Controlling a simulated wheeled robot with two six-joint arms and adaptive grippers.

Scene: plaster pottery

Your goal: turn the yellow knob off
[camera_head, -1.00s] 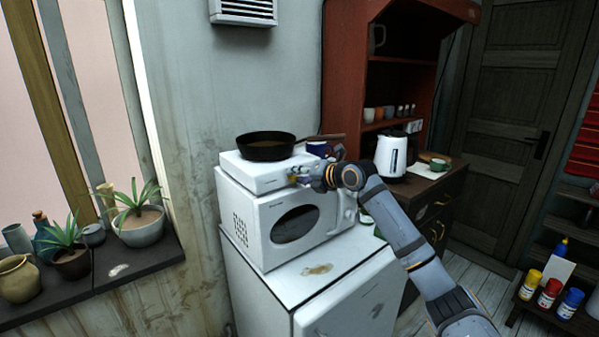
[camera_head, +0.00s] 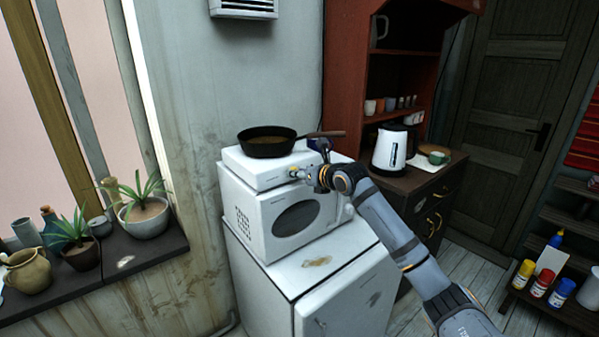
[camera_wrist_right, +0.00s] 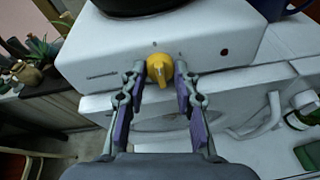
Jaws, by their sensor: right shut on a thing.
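The yellow knob (camera_wrist_right: 160,70) is on the front face of the white hot plate (camera_wrist_right: 95,55), seen in the right wrist view. My right gripper (camera_wrist_right: 160,78) has a finger on each side of the knob and is shut on it. In the head view my right gripper (camera_head: 298,174) reaches the hot plate (camera_head: 245,168) from the right, and the knob is only a small yellow spot there. A dark frying pan (camera_head: 266,142) sits on top of the hot plate. My left gripper is out of view.
The hot plate stands on a white microwave (camera_head: 262,225), which stands on a white fridge (camera_head: 350,285). A dark blue mug (camera_head: 318,146) is behind my right gripper. A white kettle (camera_head: 390,150) stands on the cabinet to the right. Potted plants (camera_head: 145,213) line the windowsill at left.

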